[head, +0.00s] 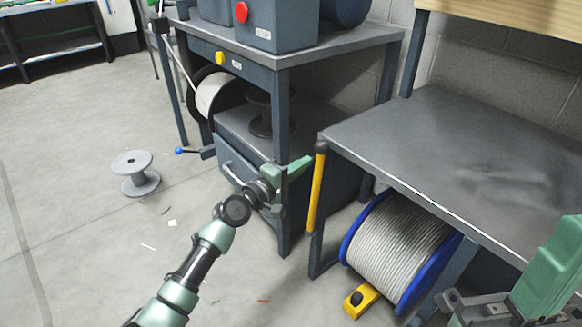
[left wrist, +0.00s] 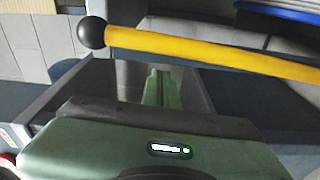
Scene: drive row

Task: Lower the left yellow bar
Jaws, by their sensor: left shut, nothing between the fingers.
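The yellow bar (head: 317,190) stands nearly upright at the left front corner of the grey workbench. A dark ball knob (head: 321,147) tops it. My left gripper (head: 308,162) is shut and empty, its tips close to the bar's upper part, just left of it in the head view. In the left wrist view the bar (left wrist: 210,51) crosses the top, with its knob (left wrist: 92,32) at left, and the shut green fingers (left wrist: 160,88) point toward it. Whether they touch it is unclear. My right gripper (head: 462,308) shows partly at the lower right; its fingertips are not clear.
The grey workbench (head: 450,150) is bare on top. Under it are a blue-rimmed cable reel (head: 400,245) and a yellow pedal (head: 359,300). A machine bench (head: 290,58) stands behind my left gripper. An empty spool (head: 136,172) stands on open floor at left.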

